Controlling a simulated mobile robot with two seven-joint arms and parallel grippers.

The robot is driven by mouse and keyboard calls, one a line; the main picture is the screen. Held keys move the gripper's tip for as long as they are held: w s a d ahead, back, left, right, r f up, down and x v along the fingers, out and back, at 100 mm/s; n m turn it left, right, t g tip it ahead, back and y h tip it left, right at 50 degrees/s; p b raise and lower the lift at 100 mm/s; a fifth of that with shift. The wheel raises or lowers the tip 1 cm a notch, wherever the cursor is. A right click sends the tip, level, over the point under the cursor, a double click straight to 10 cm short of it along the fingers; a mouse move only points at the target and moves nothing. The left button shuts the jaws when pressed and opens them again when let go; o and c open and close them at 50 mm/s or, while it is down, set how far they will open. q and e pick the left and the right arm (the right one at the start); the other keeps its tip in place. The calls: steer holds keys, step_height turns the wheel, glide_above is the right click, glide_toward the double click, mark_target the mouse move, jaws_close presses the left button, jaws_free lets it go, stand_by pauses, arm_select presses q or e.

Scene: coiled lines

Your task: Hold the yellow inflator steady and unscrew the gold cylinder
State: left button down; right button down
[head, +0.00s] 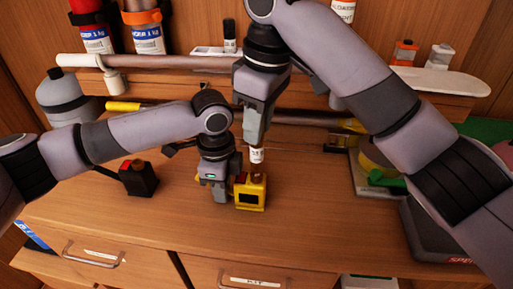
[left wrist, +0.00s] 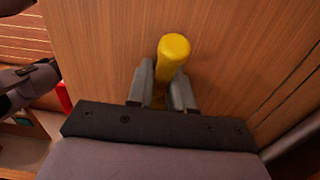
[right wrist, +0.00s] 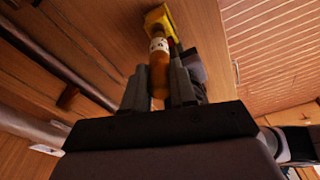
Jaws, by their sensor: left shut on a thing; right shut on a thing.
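The yellow inflator (head: 250,196) stands upright on the wooden desk, with a dark panel on its front. My left gripper (head: 221,190) is low at its left side, shut on it; its yellow end (left wrist: 173,52) shows between the fingers in the left wrist view. The gold cylinder (right wrist: 159,72), with a white label band, is gripped by my right gripper (right wrist: 157,90). In the head view, only its labelled lower end (head: 257,155) shows below the right fingers, directly above the inflator.
A black box with a red top (head: 138,178) stands to the left on the desk. A grey bottle (head: 65,98) is at the back left. A grey scale (head: 435,235) is at the right. Horizontal bars run along the back. The desk front is clear.

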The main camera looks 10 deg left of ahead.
mark_target(256, 152)
steer(key=shift+r, duration=2.55)
arm_select(q)
steer(key=c, duration=0.9)
jaws_free()
step_height(256, 152, up, 12)
steer(key=shift+f, duration=0.1)
